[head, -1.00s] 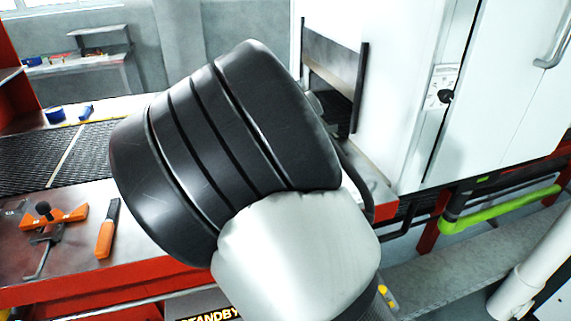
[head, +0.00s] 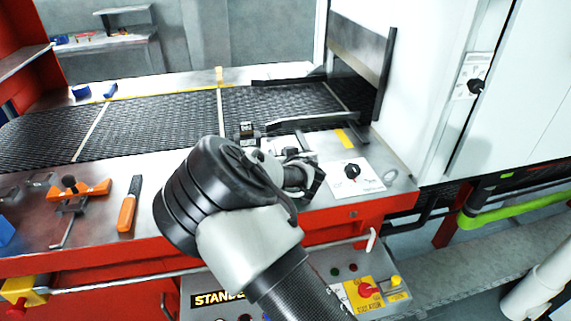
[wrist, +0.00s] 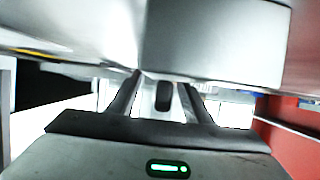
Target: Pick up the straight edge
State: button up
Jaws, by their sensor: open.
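No piece is clearly recognisable as the straight edge. A long, thin dark bar (head: 318,122) lies at the near right side of the mesh belt, but I cannot tell whether it is the straight edge. My gripper (head: 308,178) is low over the front metal ledge, just left of a white panel with a black knob (head: 351,170); my wrist partly hides it. In the wrist view my gripper (wrist: 160,92) has its two fingers apart, with a small dark shape between them. A grey metal block (wrist: 212,40) fills the upper middle, close beyond the fingers.
The mesh belt (head: 165,120) runs behind the ledge into the white machine (head: 420,90) at right. An orange clamp (head: 92,189) and an orange-handled tool (head: 127,212) lie on the left ledge. A control panel (head: 362,291) is below.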

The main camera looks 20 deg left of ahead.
jog(key=shift+c, duration=0.4)
grip_shut()
jog(key=shift+w, duration=0.1)
jog(key=shift+r, duration=0.1)
